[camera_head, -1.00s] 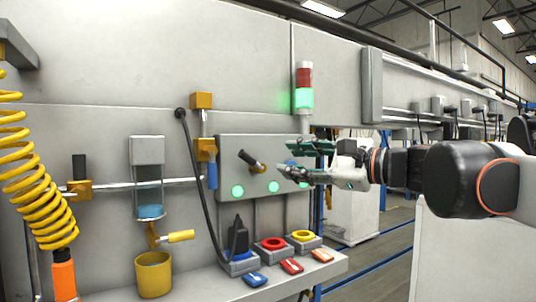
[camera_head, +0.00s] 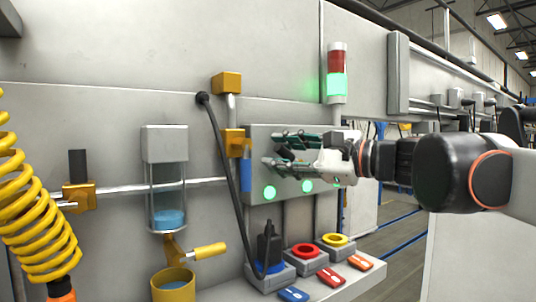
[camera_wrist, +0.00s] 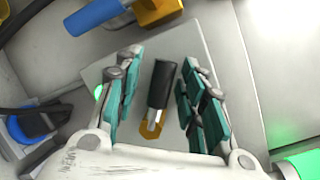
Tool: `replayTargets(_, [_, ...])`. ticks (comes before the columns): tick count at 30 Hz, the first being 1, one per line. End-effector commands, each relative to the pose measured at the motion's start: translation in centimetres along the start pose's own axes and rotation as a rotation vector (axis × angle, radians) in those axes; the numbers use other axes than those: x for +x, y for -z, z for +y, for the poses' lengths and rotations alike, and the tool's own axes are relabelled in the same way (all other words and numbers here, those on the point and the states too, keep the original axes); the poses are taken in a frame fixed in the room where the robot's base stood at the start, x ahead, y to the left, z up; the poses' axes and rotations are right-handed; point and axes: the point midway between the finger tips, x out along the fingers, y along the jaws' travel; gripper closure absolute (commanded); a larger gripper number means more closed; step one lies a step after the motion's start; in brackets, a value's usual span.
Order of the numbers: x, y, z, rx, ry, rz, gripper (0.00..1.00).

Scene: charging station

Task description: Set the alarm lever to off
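The alarm lever (camera_wrist: 161,85) has a black handle on a brass base and sits on the grey control panel (camera_wrist: 205,45). In the wrist view it lies between my open fingers, with a gap on both sides. My gripper (camera_head: 272,150) is open in front of the panel (camera_head: 262,133) in the head view, where its fingers mostly hide the lever. Green lights (camera_head: 269,192) glow along the panel's lower edge. The signal tower (camera_head: 337,72) beside it has a red upper part and a lit green lower part.
Below the panel, a shelf (camera_head: 372,277) holds a black plug (camera_head: 269,245), a red ring (camera_head: 305,250), a yellow ring (camera_head: 335,239) and coloured tags. A black cable (camera_head: 222,165) and a blue-handled valve (camera_head: 245,172) are close to the panel's left edge.

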Motion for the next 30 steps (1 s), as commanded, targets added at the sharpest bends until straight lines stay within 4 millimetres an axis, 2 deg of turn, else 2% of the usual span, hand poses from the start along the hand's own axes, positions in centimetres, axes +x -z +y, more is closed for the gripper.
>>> replayTargets(5, [-0.01, 0.0, -0.01, 0.0, 0.0, 0.0, 0.65])
replayTargets(9, [-0.01, 0.01, -0.01, 0.0, 0.0, 0.0, 0.97])
replayTargets(10, [-0.01, 0.01, -0.02, 0.0, 0.0, 0.0, 1.0])
replayTargets(23, [0.05, -0.01, 0.19, -0.043, -0.012, 0.009, 1.0])
replayTargets(30, [0.16, 0.07, 0.86, -0.181, -0.051, 0.038, 1.0])
